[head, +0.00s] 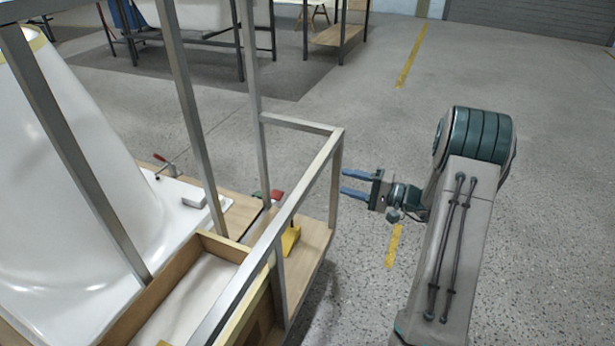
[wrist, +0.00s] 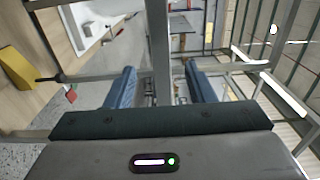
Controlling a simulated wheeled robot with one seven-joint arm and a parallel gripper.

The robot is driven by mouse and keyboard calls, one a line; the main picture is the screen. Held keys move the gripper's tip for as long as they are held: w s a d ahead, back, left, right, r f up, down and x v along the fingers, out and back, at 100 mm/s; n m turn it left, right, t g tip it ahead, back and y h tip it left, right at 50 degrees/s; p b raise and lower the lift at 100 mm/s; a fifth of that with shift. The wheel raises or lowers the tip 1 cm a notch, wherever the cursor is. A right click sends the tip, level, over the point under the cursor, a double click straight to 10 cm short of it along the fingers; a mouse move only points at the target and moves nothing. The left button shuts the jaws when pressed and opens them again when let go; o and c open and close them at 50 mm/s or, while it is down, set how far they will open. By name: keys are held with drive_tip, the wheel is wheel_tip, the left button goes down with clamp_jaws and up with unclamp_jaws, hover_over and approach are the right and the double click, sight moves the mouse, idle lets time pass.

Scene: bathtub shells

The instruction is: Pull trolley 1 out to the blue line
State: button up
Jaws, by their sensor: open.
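A trolley with a grey metal frame (head: 337,185) and a wooden deck stands at the left in the head view. It carries a white bathtub shell (head: 75,190). I see no number on it. My gripper (head: 345,181) is open and empty, its two blue fingers pointing left at the upright post on the trolley's near right corner. In the wrist view a grey upright post (wrist: 160,45) shows between the spread fingers, with clear gaps on both sides. I cannot tell whether the fingertips reach past it. No blue line shows in either view.
A wooden box (head: 175,300), a yellow block (head: 290,240) and a red-handled clamp (head: 165,168) are on the trolley. Yellow floor marks (head: 411,55) run on the right. Another rack (head: 340,35) stands at the back. The grey floor between is clear.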

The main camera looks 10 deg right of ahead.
sight(308, 172)
drive_tip(key=b+x, duration=0.2)
drive_tip(key=x, duration=1)
drive_tip(key=shift+w+a, duration=0.15)
drive_tip(key=shift+a, duration=0.2)
clamp_jaws()
drive_tip(key=shift+d, duration=0.1)
